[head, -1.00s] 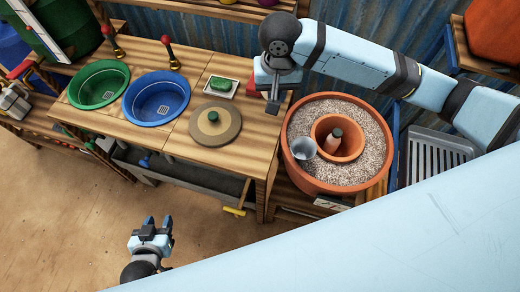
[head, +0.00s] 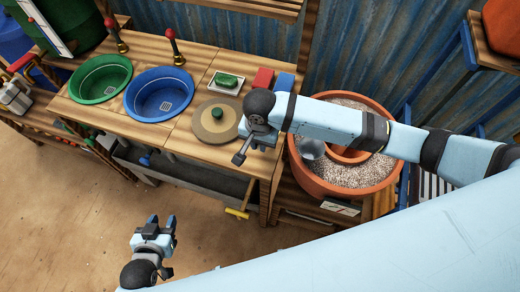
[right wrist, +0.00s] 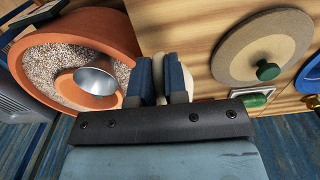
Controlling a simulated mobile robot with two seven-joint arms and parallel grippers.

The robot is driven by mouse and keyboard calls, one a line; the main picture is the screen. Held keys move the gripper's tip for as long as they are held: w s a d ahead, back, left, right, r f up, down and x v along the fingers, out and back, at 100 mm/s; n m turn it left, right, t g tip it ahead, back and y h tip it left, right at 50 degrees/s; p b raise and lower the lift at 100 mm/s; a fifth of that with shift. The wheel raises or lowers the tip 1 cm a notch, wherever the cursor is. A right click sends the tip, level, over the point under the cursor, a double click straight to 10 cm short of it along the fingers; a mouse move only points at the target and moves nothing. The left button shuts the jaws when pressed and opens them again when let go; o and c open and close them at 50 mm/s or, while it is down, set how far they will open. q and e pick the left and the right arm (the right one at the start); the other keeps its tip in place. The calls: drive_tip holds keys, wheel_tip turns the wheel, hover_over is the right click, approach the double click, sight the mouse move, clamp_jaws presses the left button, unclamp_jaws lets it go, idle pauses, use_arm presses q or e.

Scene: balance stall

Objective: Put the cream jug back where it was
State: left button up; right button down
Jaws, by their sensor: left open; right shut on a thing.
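My right gripper (head: 241,154) is over the front right part of the wooden counter (head: 200,60), near the round board. In the right wrist view its blue fingers (right wrist: 159,84) are shut on a cream-coloured thing, which looks like the cream jug (right wrist: 158,70). Only a narrow part of it shows between the fingers, and in the head view I cannot make it out. My left gripper (head: 160,226) is open and empty, low over the sandy floor in front of the counter.
A terracotta pot (head: 318,186) with gravel and a grey metal cup (head: 312,148) stands right of the counter, partly behind my right arm. A round board (head: 205,133) with a green knob, a soap dish (head: 226,86), red (head: 263,78) and blue (head: 284,82) blocks, and green and blue basins are on the counter.

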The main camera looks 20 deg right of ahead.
wheel_tip(320, 180, down, 4)
drive_tip(key=shift+f, duration=0.5)
drive_tip(key=c, duration=1.1)
unclamp_jaws()
drive_tip(key=shift+f, duration=0.1)
drive_tip(key=shift+c, duration=0.2)
